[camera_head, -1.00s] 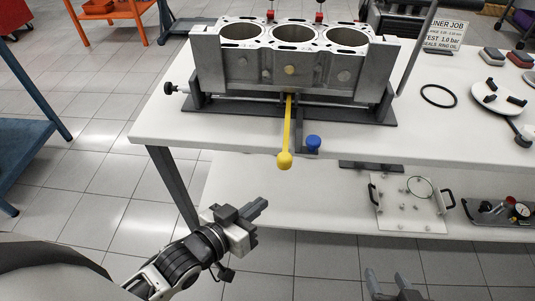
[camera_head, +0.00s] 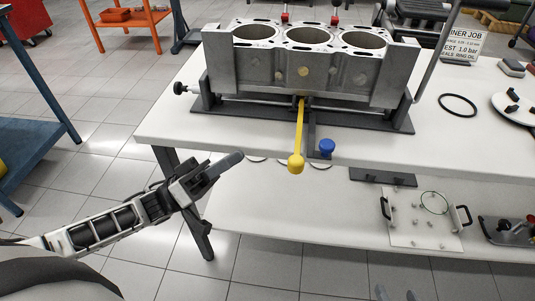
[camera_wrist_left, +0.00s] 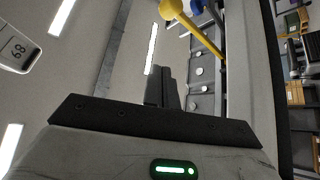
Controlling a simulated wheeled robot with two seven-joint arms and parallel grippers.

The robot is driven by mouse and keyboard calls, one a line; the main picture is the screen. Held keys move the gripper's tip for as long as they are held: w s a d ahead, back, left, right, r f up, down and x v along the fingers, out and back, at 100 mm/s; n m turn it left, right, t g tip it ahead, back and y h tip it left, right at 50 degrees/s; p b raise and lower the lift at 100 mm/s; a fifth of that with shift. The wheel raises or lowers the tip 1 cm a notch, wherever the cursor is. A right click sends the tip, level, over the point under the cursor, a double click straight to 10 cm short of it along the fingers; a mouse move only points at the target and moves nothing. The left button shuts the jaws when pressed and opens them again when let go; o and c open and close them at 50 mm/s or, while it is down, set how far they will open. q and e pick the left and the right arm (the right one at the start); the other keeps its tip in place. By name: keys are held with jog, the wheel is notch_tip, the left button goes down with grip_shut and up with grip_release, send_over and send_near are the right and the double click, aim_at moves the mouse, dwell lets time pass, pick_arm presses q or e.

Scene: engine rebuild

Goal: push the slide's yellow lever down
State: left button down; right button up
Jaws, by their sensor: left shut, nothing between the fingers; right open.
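The yellow lever (camera_head: 298,140) sticks out from under the engine block (camera_head: 305,62) toward the front of the white table, its round knob past the table edge. In the left wrist view the yellow lever (camera_wrist_left: 187,22) shows at the top, above the fingers. My left gripper (camera_head: 236,158) is shut and empty, in front of the table edge, to the left of the knob and apart from it. It also shows in the left wrist view (camera_wrist_left: 163,80). My right gripper (camera_head: 396,294) is faint at the bottom edge, low and far from the lever; it is open.
A blue knob (camera_head: 326,147) sits just right of the yellow lever. A black crank knob (camera_head: 180,88) sticks out at the left of the slide base. A black ring (camera_head: 458,105) lies on the table. A lower shelf (camera_head: 290,210) holds a plate with handles (camera_head: 422,222).

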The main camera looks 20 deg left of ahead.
pick_arm(q)
jog(key=p+x, duration=0.2)
jog(key=x, duration=0.8)
jog(key=shift+s+d+f+b, duration=0.1)
jog(key=shift+s+d+f, duration=0.2)
jog(key=shift+f, duration=0.25)
jog(key=shift+s+d+f+b, duration=0.15)
jog(key=shift+s+d+f, duration=0.15)
jog(key=shift+f, duration=0.25)
jog(key=shift+s+d+f+b, duration=0.1)
jog(key=shift+s+d+f, duration=0.15)
jog(key=shift+f, duration=0.3)
pick_arm(e)
jog(key=shift+w+r, duration=0.1)
jog(key=shift+r, duration=0.2)
